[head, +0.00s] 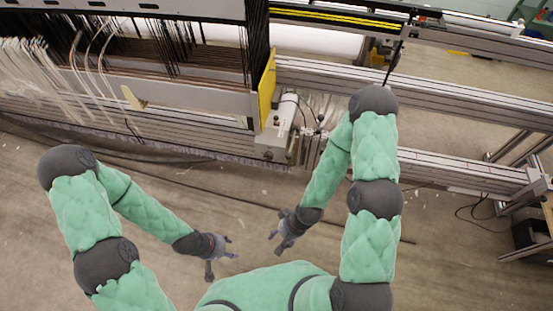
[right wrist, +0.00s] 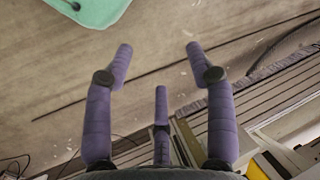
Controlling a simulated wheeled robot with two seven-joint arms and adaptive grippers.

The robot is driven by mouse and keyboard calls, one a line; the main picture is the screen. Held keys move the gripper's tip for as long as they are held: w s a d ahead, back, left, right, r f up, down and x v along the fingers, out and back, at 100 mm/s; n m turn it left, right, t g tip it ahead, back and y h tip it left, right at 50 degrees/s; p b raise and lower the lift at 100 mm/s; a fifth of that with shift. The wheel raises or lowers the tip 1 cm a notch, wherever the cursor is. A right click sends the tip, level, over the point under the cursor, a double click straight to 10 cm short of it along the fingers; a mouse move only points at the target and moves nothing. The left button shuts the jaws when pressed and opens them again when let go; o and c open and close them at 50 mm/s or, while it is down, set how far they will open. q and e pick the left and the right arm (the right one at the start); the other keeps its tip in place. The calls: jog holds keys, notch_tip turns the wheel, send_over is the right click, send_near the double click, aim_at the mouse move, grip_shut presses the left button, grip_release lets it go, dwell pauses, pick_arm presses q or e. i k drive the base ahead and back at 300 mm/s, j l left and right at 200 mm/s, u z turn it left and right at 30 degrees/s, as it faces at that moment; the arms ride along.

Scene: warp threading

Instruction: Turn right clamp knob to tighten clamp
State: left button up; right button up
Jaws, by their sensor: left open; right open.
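The loom's right end carries a grey-white cylindrical unit (head: 286,112) above a light box-shaped block (head: 270,146). Small dark fittings are beside it, but I cannot tell which part is the right clamp knob. My left gripper (head: 225,257) is open and empty, low over the floor in front of the loom. My right gripper (head: 277,233) is open and empty, below and in front of that unit and apart from it. In the right wrist view its spread purple fingers (right wrist: 158,62) have only floor between them. No clamp is clearly visible there.
The loom frame (head: 200,118) with white threads (head: 35,70) fills the upper left. A yellow plate (head: 267,85) stands at its end. Metal rails (head: 450,105) run right, behind my right arm. Cables lie on the floor (head: 160,250), which is otherwise mostly clear.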

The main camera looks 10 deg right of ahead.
aim_at(268, 154)
jog(key=z, duration=0.4)
jog(key=i+j, duration=0.2)
jog(key=j, duration=0.15)
jog(key=i+j, duration=0.15)
jog(key=j, duration=0.2)
jog(key=i+j, duration=0.2)
jog(key=i+j+z, duration=0.1)
jog(key=j, duration=0.35)
jog(key=z, duration=0.4)
jog(key=j+z, duration=0.1)
jog(key=z, duration=0.25)
jog(key=j+z, duration=0.1)
jog(key=z, duration=0.65)
jog(key=i+j, duration=0.05)
